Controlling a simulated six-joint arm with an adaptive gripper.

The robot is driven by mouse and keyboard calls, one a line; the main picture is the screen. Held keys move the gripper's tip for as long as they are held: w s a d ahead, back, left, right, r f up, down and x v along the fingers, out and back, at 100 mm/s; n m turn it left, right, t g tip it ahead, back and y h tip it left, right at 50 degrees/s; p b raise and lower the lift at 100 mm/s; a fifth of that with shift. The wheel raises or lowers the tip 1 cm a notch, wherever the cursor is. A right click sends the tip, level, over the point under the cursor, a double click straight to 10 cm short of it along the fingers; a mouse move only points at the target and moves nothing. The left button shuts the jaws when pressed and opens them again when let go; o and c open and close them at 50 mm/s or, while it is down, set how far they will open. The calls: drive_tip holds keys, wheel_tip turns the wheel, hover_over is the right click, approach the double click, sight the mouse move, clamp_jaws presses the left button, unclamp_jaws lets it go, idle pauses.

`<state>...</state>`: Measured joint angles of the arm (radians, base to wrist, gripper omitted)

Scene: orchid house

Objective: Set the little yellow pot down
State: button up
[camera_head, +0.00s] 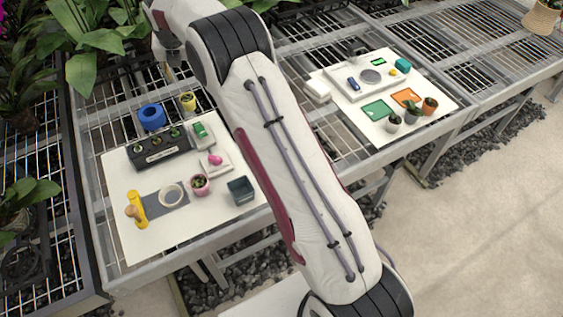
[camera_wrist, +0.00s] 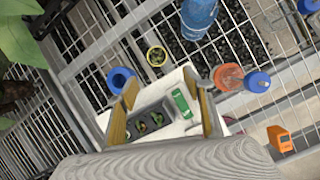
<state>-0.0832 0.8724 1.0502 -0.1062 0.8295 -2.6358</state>
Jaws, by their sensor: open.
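The little yellow pot (camera_head: 188,102) holds a small plant and stands upright at the back edge of the left white board, beside a blue round container (camera_head: 151,116). In the wrist view the yellow pot (camera_wrist: 156,57) shows beyond my fingertips, apart from them, with its rim and green plant visible. My gripper (camera_wrist: 168,92) is open and empty, its two yellowish fingers spread on either side of a dark tray with small plants (camera_wrist: 150,122). In the head view only part of my gripper end shows, at the top left behind my arm. Whether the pot rests on board or mesh is unclear.
The left board (camera_head: 120,205) also holds a pink pot (camera_head: 200,184), a dark square bin (camera_head: 241,190) and a yellow tool (camera_head: 137,209). A blue bottle (camera_wrist: 198,15) and an orange box (camera_wrist: 280,139) show in the wrist view. Leafy plants crowd the left.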

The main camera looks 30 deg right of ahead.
drive_tip(key=s+d+r+m, duration=0.3)
drive_tip(key=s+r+m, duration=1.2)
drive_tip(key=s+r, duration=0.7)
drive_tip(key=s+f+m, duration=0.3)
drive_tip(key=s+m, duration=0.5)
drive_tip(key=s, duration=0.7)
drive_tip(key=s+d+f+m+t, duration=0.1)
drive_tip(key=s+f+m, duration=0.2)
drive_tip(key=s+m, duration=0.5)
drive_tip(key=s, duration=0.8)
drive_tip(key=shift+s+m+y, duration=0.15)
drive_tip(key=shift+m+y, duration=0.15)
drive_tip(key=shift+m, duration=0.1)
drive_tip(key=shift+d+f, duration=0.1)
